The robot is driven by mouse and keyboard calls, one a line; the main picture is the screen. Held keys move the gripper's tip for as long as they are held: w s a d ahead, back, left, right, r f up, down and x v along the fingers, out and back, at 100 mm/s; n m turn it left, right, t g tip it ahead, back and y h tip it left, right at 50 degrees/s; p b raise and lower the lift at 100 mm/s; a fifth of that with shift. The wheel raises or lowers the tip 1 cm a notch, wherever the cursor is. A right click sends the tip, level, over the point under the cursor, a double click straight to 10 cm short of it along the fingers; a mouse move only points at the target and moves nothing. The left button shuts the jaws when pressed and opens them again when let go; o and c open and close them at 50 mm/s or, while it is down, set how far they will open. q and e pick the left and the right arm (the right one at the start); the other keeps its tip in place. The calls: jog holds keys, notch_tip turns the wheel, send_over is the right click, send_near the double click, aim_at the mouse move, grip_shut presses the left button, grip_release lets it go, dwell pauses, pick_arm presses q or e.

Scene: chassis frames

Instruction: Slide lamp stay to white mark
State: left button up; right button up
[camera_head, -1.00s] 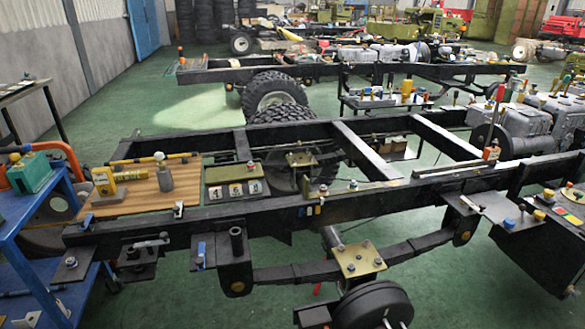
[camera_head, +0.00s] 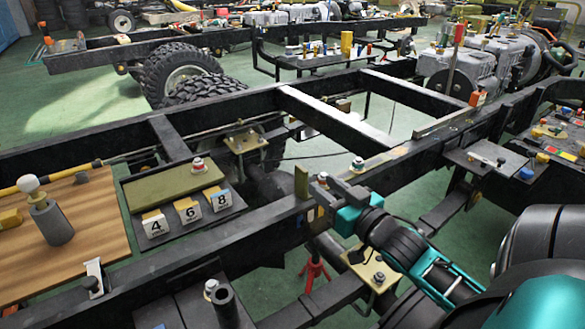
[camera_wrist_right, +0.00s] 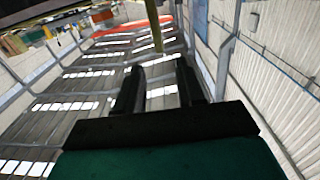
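A short olive upright plate (camera_head: 301,182) stands on the near black chassis rail; it looks like the lamp stay, though I cannot be sure. My right gripper (camera_head: 333,190) is at the rail just right of this plate, its grey fingers pointing left towards it. In the right wrist view the two dark fingers (camera_wrist_right: 158,88) are apart with an empty gap, and an olive bar (camera_wrist_right: 155,25) shows beyond their tips. I cannot make out a definite white mark; a pale strip (camera_head: 440,125) lies along the rail farther right. My left gripper is out of view.
A wooden board (camera_head: 95,215) with a grey cylinder (camera_head: 52,222) is at left, beside a tray with number blocks 4, 6 and 8 (camera_head: 187,211). A dark shelf (camera_head: 487,157) holds small items at right.

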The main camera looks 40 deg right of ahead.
aim_at(297, 165)
jog(key=w, duration=0.3)
jog(key=w+b, duration=0.1)
jog(key=w, duration=0.2)
jog(key=w+d+b, duration=0.1)
jog(key=w, duration=0.2)
jog(key=shift+w, duration=0.2)
jog(key=shift+w+d, duration=0.1)
jog(key=shift+w, duration=0.65)
grip_shut()
